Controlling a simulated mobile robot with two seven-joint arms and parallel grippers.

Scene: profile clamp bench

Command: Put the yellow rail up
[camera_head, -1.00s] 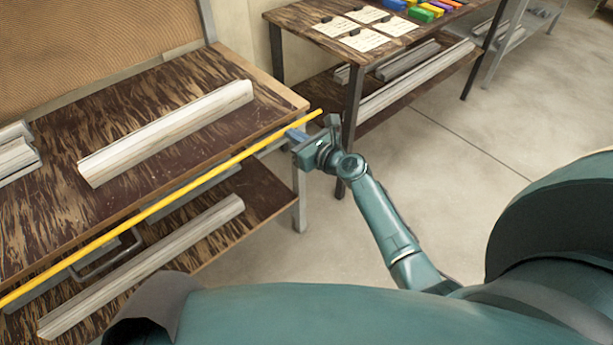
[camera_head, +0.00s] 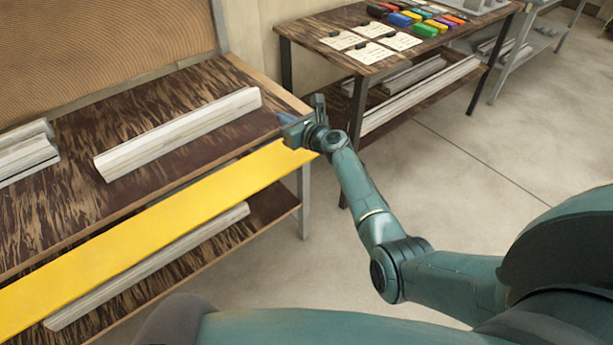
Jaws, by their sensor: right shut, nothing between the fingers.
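The yellow rail (camera_head: 150,230) runs along the front edge of the bench (camera_head: 75,210), from the left border of the picture to the bench's right corner. Its broad flat face shows, and it hides part of the lower shelf. My right gripper (camera_head: 290,121) is at the bench's right front corner, just above the rail's right end. It is shut with nothing in it. I cannot tell whether it touches the rail. My left gripper is not in view.
A pale profile (camera_head: 180,133) lies on the bench top, with more profiles (camera_head: 28,152) at the left. Another profile (camera_head: 150,265) lies on the shelf below. A second table (camera_head: 330,62) with papers and coloured blocks stands behind. The floor at right is clear.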

